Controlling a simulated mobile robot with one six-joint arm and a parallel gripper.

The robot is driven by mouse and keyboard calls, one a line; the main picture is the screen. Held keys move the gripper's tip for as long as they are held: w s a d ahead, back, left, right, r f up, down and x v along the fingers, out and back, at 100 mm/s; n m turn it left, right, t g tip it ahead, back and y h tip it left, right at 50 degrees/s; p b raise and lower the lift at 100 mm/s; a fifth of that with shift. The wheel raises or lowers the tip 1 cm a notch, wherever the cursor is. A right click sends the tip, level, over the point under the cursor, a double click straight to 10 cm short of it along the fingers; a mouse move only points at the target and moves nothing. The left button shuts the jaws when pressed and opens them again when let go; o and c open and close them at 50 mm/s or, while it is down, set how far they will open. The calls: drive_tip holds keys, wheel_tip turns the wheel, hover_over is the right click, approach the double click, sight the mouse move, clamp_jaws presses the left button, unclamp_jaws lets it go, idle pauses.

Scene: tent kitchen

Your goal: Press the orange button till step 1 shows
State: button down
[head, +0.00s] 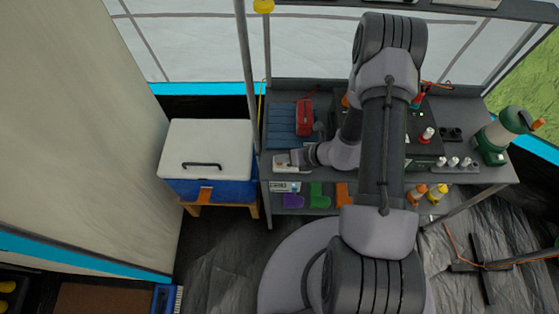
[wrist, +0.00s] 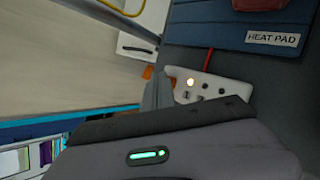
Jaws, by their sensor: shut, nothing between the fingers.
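A small white control box (wrist: 212,84) lies on the grey table in the wrist view, with small round controls and a pale lit spot on its face. It also shows in the head view (head: 284,168) at the table's left end. My gripper (wrist: 158,90) is shut and empty, its fingers at the box's left end; I cannot tell whether they touch it. In the head view my gripper (head: 300,158) reaches left over the box. No step number is readable.
A blue heat pad (wrist: 238,28) lies behind the box, joined by a red cable (wrist: 209,60). A red pouch (head: 304,117) lies on the pad. A blue and white cooler (head: 208,148) stands left of the table, beyond a thin upright pole (head: 246,60).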

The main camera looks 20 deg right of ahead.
idle(0.4)
drive_tip(key=shift+r+p, duration=0.65)
drive_tip(key=shift+r, duration=0.2)
drive_tip(key=shift+r+p, duration=1.9)
drive_tip(key=shift+r, duration=0.65)
drive_tip(key=shift+f, duration=0.1)
